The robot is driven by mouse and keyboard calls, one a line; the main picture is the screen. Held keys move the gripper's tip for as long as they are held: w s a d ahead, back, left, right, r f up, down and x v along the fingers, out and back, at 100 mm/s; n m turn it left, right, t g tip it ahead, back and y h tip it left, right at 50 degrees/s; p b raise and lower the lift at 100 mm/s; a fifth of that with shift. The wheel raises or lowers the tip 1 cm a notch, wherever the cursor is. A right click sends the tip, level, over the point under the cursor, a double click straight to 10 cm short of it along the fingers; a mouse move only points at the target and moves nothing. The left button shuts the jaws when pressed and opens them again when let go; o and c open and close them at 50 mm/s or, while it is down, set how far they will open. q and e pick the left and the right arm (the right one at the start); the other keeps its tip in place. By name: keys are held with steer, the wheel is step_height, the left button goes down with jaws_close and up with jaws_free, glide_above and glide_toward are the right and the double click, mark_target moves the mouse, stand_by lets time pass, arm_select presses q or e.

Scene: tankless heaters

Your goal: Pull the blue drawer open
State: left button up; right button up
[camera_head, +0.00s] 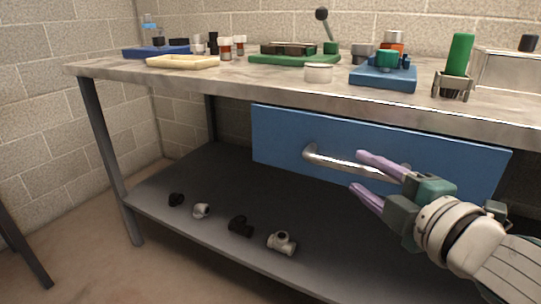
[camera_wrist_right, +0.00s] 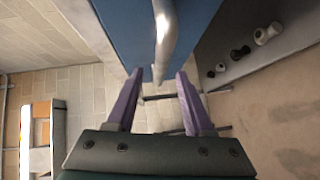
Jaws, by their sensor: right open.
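The blue drawer (camera_head: 280,135) sits under the workbench top, and its front looks closed or nearly flush with the bench edge. Its metal bar handle (camera_head: 335,163) runs across the front. My right gripper (camera_head: 360,172) is open in front of the handle's right part, with its purple fingers pointing at the drawer. In the right wrist view the handle (camera_wrist_right: 164,40) runs from the top toward the space between the open fingers (camera_wrist_right: 158,90), beside the blue drawer front (camera_wrist_right: 120,30). I cannot tell whether the fingers touch the handle. My left gripper is not in view.
The workbench top (camera_head: 230,85) holds a blue tray (camera_head: 382,77), a green tray (camera_head: 290,60), a cream tray (camera_head: 183,62) and a green cylinder in a stand (camera_head: 459,57). Several pipe fittings (camera_head: 281,243) lie on the dark lower shelf (camera_head: 215,180). The floor in front is clear.

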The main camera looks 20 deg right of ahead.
mark_target(354, 169)
steer(key=shift+w+d+f+b, duration=0.1)
steer(key=shift+w+f+b, duration=0.15)
steer(key=shift+w, duration=0.9)
steer(key=shift+w+d+f+b, duration=0.1)
steer(key=shift+w+b, duration=0.15)
steer(key=shift+w, duration=0.9)
jaws_close()
steer(key=shift+a, duration=0.1)
